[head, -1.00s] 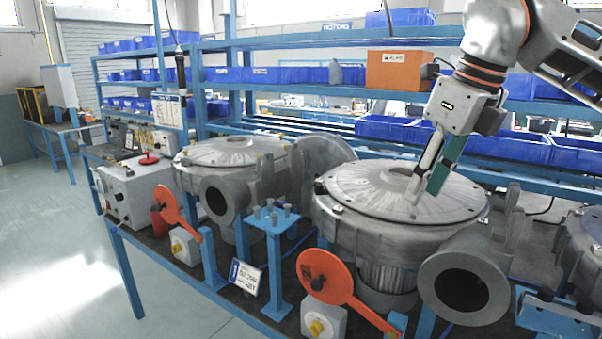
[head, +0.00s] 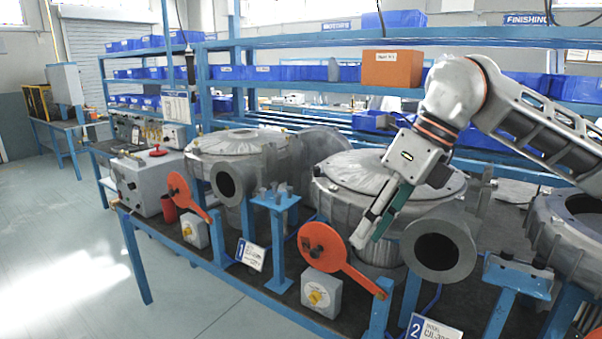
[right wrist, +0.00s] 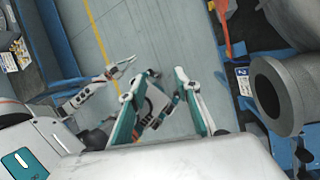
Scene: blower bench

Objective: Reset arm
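My right gripper (head: 369,241) hangs tilted downward in front of the right-hand blower (head: 335,180), its fingertips close to the orange lever in the picture. In the right wrist view my right gripper (right wrist: 160,75) has its two fingers apart with nothing held between them. My right arm comes in from the right above the bench. My left gripper is outside the head view. A pale arm end that looks like my left gripper (right wrist: 122,70) shows in the right wrist view, too small to tell its finger opening.
An orange lever (head: 322,243) stands above a box with a yellow knob (head: 320,295). The right-hand blower's round outlet (head: 440,250) faces forward. Another blower (head: 235,143) sits left, with a blue stand (head: 275,205) between. Open floor (head: 70,240) lies at the left.

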